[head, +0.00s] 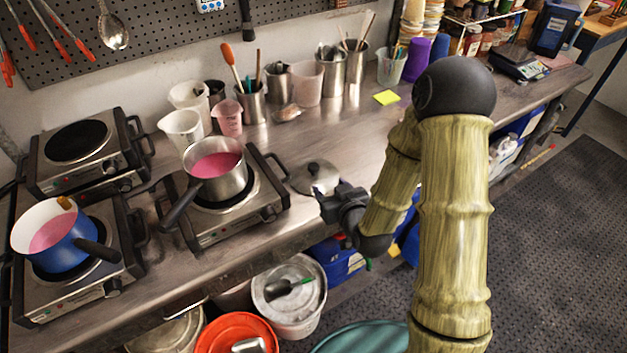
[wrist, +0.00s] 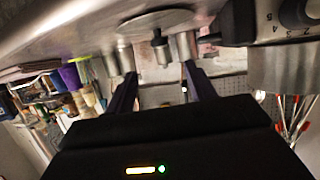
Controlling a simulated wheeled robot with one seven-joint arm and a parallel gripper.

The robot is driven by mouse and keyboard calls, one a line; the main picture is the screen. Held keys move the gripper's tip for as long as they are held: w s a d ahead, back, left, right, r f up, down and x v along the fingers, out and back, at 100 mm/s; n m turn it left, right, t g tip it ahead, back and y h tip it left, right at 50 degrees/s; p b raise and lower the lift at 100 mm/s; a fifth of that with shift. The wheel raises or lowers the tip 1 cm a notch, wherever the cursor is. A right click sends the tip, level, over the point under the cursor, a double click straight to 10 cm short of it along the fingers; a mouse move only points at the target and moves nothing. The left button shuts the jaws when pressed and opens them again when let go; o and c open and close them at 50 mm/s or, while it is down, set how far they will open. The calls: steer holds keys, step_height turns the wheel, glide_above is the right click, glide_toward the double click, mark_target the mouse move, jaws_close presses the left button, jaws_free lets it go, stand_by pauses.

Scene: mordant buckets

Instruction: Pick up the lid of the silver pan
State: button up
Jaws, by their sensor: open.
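The silver pan (head: 217,172) stands on the middle hot plate with pink liquid inside and no lid on it. Its round metal lid (head: 303,182) lies on the steel bench to the right of that hot plate, dark knob up. My gripper (head: 325,200) is at the lid's near right side, close to it. In the wrist view, which is upside down, the lid (wrist: 140,22) is at the top and its knob (wrist: 161,45) appears between the open fingers of my gripper (wrist: 155,53). I cannot tell whether the fingers touch the knob.
A blue pot (head: 67,243) with pink liquid sits on the near left hot plate. Beakers and tool cups (head: 251,103) stand behind the lid. A yellow note (head: 386,97) lies on the bench. Buckets (head: 290,297) stand below the bench's front edge.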

mark_target(315, 169)
steer(key=p+x, duration=0.2)
steer(key=x, duration=0.4)
steer(key=shift+w+a, duration=0.1)
steer(key=shift+w, duration=0.3)
steer(key=shift+w+a+f, duration=0.15)
steer(key=shift+w+f, duration=0.1)
steer(key=shift+w, duration=0.05)
steer(key=shift+s+r, duration=0.1)
steer(key=shift+s, duration=0.15)
steer(key=shift+p+x, duration=1.2)
steer(key=shift+x, duration=1.6)
steer(key=shift+c, duration=0.4)
steer(key=c, duration=1.1)
